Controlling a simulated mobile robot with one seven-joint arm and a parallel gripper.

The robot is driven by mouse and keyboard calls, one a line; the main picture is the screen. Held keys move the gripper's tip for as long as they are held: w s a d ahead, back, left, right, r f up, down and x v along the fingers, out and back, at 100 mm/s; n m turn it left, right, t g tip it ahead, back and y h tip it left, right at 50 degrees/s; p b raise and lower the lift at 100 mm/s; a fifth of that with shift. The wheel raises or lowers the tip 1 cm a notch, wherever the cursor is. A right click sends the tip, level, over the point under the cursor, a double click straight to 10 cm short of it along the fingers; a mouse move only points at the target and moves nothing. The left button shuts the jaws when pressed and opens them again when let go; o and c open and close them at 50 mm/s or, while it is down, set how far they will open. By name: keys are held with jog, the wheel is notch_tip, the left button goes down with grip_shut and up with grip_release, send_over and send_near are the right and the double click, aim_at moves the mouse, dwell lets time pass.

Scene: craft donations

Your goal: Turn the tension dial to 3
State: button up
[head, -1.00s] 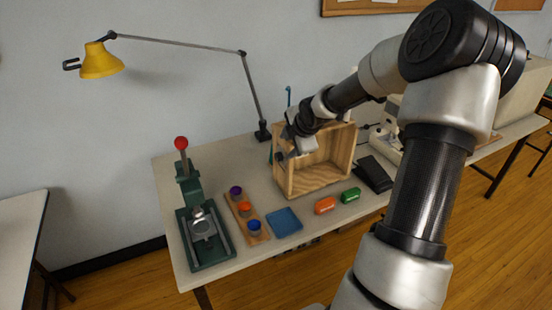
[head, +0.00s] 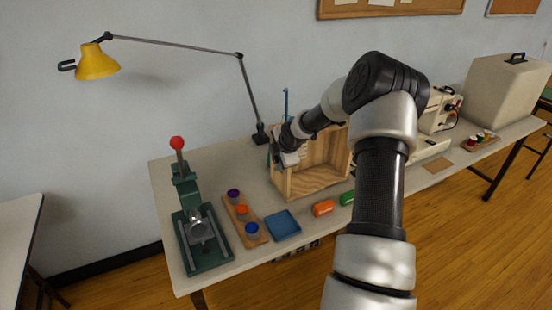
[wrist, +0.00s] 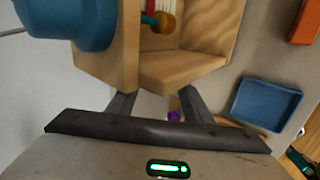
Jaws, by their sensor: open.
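The cream sewing machine (head: 436,118) stands on the long table at the right in the head view, partly behind my arm. A dark round part shows on its front, too small to tell as the tension dial or to read a number. My gripper (head: 287,160) is far left of the machine, at the left side of the open wooden box. In the wrist view its two fingers (wrist: 157,93) are apart with nothing seen held between them, close to the box's wooden wall. The machine does not show in the wrist view.
The wooden box (head: 280,182) holds small items seen in the wrist view. A blue tray (head: 283,224), orange (head: 322,208) and green blocks, a jar rack and a green press (head: 203,240) line the table. A yellow lamp (head: 97,62) stands behind. A beige case (head: 503,92) is far right.

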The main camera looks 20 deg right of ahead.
jog(key=c, duration=1.1)
jog(key=shift+o, duration=0.2)
jog(key=f+t+b, duration=0.1)
jog(key=b, duration=0.3)
jog(key=shift+s+b, duration=0.15)
jog(key=shift+b, duration=0.15)
jog(key=t+b, duration=0.1)
jog(key=b, duration=0.2)
jog(key=f+t+b, duration=0.1)
jog(key=b, duration=0.3)
jog(key=shift+s+t, duration=0.15)
jog(key=shift+t, duration=0.15)
jog(key=t+b, duration=0.3)
jog(key=b, duration=0.2)
jog(key=t+b, duration=0.3)
jog(key=b, duration=0.3)
jog(key=shift+s+f, duration=0.15)
jog(key=shift+s, duration=0.05)
jog(key=shift+w+f+m+t, duration=0.1)
jog(key=shift+m+t, duration=0.1)
jog(key=shift+t, duration=1.2)
jog(key=shift+f+m+t, duration=0.1)
jog(key=shift+m+t, duration=0.1)
jog(key=shift+t, duration=1.2)
